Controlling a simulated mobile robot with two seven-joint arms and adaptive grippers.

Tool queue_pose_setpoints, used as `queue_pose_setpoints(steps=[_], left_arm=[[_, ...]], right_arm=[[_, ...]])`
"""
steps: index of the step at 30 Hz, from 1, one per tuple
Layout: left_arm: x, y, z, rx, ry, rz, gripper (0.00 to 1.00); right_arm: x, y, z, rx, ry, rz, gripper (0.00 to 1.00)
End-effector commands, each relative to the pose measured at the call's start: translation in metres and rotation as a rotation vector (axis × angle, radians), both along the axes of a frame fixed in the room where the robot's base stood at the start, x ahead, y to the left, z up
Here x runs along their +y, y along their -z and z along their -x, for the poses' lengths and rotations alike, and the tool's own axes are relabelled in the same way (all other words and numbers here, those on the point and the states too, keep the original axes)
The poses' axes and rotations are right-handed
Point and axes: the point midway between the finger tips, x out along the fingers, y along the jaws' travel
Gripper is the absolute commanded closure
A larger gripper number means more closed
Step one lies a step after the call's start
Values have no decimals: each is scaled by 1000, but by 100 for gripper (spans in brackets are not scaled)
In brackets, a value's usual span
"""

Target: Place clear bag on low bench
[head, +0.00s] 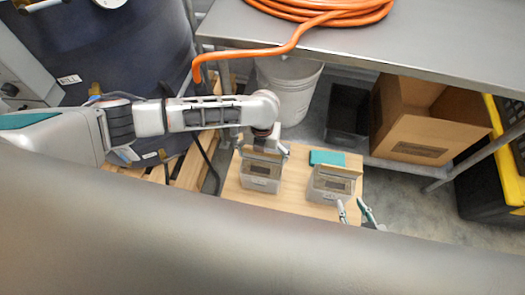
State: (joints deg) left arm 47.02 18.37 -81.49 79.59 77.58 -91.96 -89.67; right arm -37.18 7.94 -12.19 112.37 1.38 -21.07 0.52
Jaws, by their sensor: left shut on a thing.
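The low bench (300,205) is a light wooden top in the lower middle of the head view. Two grey, box-like bags with brownish contents show over it, a left bag (260,184) and a right bag (331,188). I cannot tell for sure which is the clear bag. My left gripper (266,147) is shut on the upper edge of the left bag. Whether that bag touches the bench is unclear. My own body hides the bench's front edge.
A teal flat thing (327,158) lies at the bench's back. A metal table (420,40) with a coiled orange hose (320,14) overhangs behind. Below it are a white bucket (290,90), a dark bin (347,113) and a cardboard box (425,130). A wooden pallet (190,170) is left.

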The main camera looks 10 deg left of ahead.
Motion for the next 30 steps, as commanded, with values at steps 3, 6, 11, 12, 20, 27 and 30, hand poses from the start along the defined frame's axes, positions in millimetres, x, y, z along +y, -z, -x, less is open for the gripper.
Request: queue_pose_setpoints(steps=[3,6,11,12,20,27,30], left_arm=[[-2,7,-1,-2,1,4,64],[-2,6,-2,-3,2,4,64],[-2,6,-2,-3,1,4,64],[-2,7,-2,-3,1,4,64],[0,11,0,0,1,0,0],[0,4,-1,-2,2,1,0],[0,-10,-2,-4,1,1,0]], right_arm=[[0,5,2,6,0,1,67],[-1,5,2,7,0,2,67],[-1,5,1,5,0,1,67],[-1,4,1,4,0,1,67],[0,1,-1,-3,0,0,67],[0,-2,-1,-5,0,0,67],[0,-6,-2,-5,-1,1,67]])
